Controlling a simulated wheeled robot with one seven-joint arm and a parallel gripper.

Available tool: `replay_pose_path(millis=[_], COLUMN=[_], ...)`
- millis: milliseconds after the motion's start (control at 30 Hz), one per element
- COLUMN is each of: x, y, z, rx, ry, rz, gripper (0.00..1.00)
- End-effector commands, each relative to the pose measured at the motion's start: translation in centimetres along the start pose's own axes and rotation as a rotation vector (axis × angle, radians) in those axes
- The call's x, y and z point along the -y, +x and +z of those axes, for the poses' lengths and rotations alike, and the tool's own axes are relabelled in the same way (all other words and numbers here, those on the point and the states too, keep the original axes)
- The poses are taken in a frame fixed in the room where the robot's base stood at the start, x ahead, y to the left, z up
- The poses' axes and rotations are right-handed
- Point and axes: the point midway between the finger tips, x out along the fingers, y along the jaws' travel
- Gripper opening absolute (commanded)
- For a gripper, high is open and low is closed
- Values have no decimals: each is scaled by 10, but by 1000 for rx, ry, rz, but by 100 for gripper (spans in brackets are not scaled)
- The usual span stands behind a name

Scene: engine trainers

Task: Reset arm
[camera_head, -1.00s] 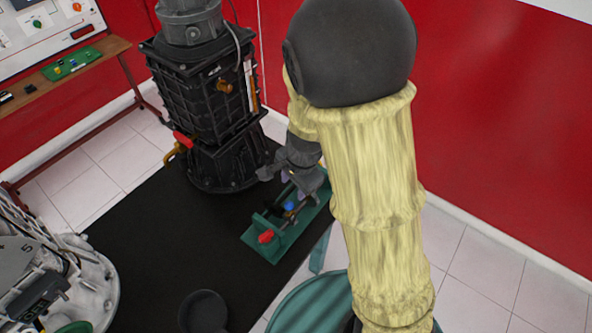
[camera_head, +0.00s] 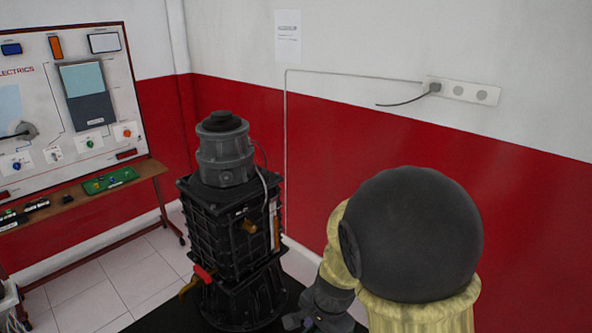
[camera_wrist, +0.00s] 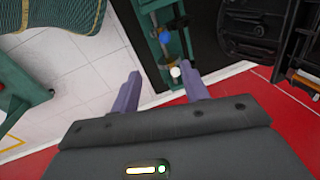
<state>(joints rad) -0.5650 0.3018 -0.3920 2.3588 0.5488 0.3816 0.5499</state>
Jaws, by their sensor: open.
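My gripper shows in the wrist view (camera_wrist: 160,84), its two purple fingers apart with nothing held between them. In the head view its end (camera_head: 302,321) is low at the bottom edge, partly cut off, beside the foot of the black machine (camera_head: 232,235). A green fixture (camera_wrist: 151,27) with a blue knob and a white knob lies beyond the fingertips in the wrist view. It looks apart from the fingers, though the distance is hard to judge. The fixture is out of the head view.
An electrics board (camera_head: 75,110) stands behind a wooden bench (camera_head: 75,205) at the left. A red and white wall with a socket strip (camera_head: 463,91) closes off the back and right. A black mat (camera_head: 160,320) lies under the machine. White tiled floor is free left of it.

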Motion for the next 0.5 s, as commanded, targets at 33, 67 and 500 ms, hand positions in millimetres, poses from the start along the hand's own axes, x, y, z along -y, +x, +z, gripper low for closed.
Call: replay_pose_path(millis=[33, 67, 500], x=[-8, -13, -92], y=[-6, -9, -58], z=[-4, -6, -31], rx=[-2, -3, -107], ry=[-44, -81, -765], rz=[-3, -2, 52], gripper=[45, 45, 45])
